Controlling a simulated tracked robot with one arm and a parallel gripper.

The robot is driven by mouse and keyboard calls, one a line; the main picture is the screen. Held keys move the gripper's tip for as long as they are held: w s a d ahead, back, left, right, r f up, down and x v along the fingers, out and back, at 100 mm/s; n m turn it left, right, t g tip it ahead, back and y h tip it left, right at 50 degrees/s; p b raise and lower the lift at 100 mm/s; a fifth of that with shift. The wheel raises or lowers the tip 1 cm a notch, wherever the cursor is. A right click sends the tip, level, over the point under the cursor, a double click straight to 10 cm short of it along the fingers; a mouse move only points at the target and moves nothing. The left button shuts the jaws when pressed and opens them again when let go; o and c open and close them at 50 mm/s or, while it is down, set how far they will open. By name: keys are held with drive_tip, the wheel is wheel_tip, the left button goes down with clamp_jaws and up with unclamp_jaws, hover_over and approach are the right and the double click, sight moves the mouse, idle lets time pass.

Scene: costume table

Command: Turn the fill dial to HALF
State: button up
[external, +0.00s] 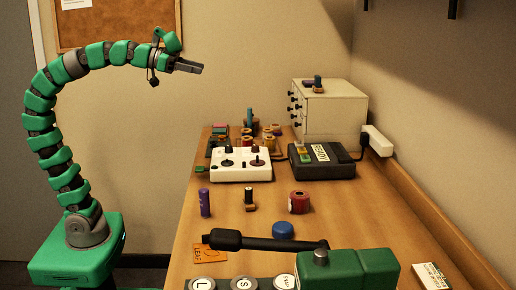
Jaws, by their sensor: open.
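No marking that reads HALF or FILL is legible in the external view. A white control box (240,165) with dark knobs on top stands on the table at mid-length. One knob (228,151) is at its upper left and another (256,159) at its right; which one is the fill dial, and where it points, I cannot tell. My gripper (199,68) is raised high at the left, well above and apart from the box, with its fingers pointing right. It is open and holds nothing that I can see.
A black device (320,167) with a READY label sits right of the white box. A drawer cabinet (333,115) stands behind it. Nearer are a purple cylinder (205,203), a red roll (299,202) and a blue disc (283,230).

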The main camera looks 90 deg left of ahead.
drive_tip(key=w+f+m+g+p, duration=0.2)
drive_tip(key=w+m+g+p, duration=0.1)
drive_tip(key=w+p, duration=0.3)
drive_tip(key=m+g+p, duration=1)
drive_tip(key=g+p, duration=0.2)
drive_tip(key=p, duration=0.6)
hover_over(229, 149)
drive_tip(key=a, duration=0.1)
wheel_tip(229, 149, down, 12)
wheel_tip(229, 149, down, 14)
drive_tip(key=shift+a+r, duration=0.15)
drive_tip(key=shift+r, duration=0.05)
drive_tip(key=c, duration=1)
